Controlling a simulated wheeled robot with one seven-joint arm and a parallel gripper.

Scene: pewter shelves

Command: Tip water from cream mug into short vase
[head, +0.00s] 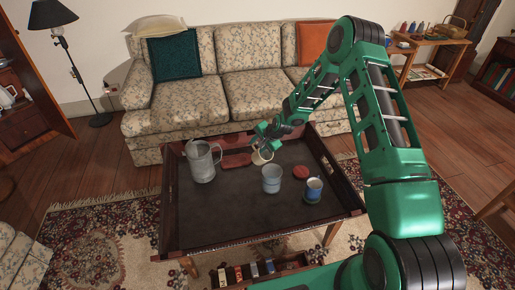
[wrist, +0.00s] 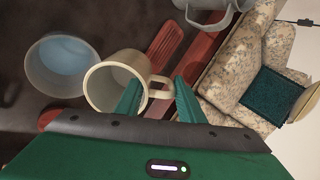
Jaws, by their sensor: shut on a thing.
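My gripper (head: 264,148) is shut on the handle of the cream mug (head: 262,157), with the handle between its two fingers (wrist: 157,86) in the wrist view. The cream mug (wrist: 101,91) is held above the table and looks tilted. Its open mouth faces the left in the wrist view, and I cannot make out water in it. The short vase, a grey pot (head: 271,182), stands upright on the table, right of and nearer than the mug.
The dark tray-topped table (head: 215,222) has raised edges. A grey pitcher (head: 201,164) stands at left, also at the top of the wrist view (wrist: 213,14). A blue mug (head: 314,187) and a red round item (head: 301,172) are right of the vase. A sofa (head: 245,96) is behind.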

